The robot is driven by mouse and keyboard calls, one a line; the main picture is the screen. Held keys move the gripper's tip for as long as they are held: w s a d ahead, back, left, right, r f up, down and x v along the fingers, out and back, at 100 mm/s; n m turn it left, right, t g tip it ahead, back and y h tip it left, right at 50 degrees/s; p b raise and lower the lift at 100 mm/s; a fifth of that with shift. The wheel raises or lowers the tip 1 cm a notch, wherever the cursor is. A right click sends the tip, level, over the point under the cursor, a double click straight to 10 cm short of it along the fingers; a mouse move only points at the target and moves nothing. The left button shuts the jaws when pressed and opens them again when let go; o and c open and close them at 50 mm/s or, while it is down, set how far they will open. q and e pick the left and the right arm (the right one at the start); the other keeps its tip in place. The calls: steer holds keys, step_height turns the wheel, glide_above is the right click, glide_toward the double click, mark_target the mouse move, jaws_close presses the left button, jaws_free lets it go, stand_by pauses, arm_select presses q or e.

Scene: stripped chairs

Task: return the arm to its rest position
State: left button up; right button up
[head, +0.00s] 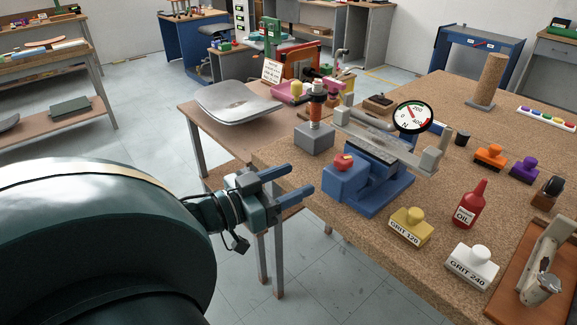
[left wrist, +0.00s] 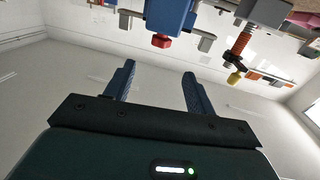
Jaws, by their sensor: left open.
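My left gripper (head: 290,184) is open and empty, with two blue fingers spread apart. In the head view its arm comes in from the left, and the fingertips are left of the workbench (head: 378,225), near its left edge and over the floor gap. In the left wrist view the left gripper (left wrist: 157,85) also shows with nothing between its fingers. The blue fixture (head: 375,180) with a red knob (head: 344,162) stands on the bench beyond the fingertips, apart from them. My right gripper is not in view.
A dial gauge (head: 413,117), a GRIT 120 block (head: 410,227), a GRIT 240 block (head: 471,265) and a red oil bottle (head: 470,204) stand on the bench. A lower table (head: 205,142) with a curved grey panel (head: 238,102) stands behind the gripper.

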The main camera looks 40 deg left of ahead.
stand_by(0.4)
arm_select(q)
steer(key=s+d+f+n+g+y+p, duration=0.1)
steer(key=s+d+f+g+y+p, duration=0.15)
steer(key=f, duration=0.95)
steer(key=s+d+f+g+h+p, duration=0.1)
steer(key=d+f, duration=0.3)
steer(key=d, duration=0.4)
steer(key=s+d+f+m+g+h+p, duration=0.1)
steer(key=s+d+f+g, duration=0.1)
steer(key=d+f, duration=0.3)
steer(key=d+g, duration=0.1)
steer(key=d, duration=0.2)
steer(key=shift+s+d+f+m+p, duration=0.2)
steer(key=shift+s+d+m+p, duration=0.1)
steer(key=shift+s+d+p, duration=0.1)
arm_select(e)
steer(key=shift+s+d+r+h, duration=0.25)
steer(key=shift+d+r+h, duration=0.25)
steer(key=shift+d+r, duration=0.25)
arm_select(q)
steer(key=shift+a+g, duration=0.1)
steer(key=shift+g, duration=0.15)
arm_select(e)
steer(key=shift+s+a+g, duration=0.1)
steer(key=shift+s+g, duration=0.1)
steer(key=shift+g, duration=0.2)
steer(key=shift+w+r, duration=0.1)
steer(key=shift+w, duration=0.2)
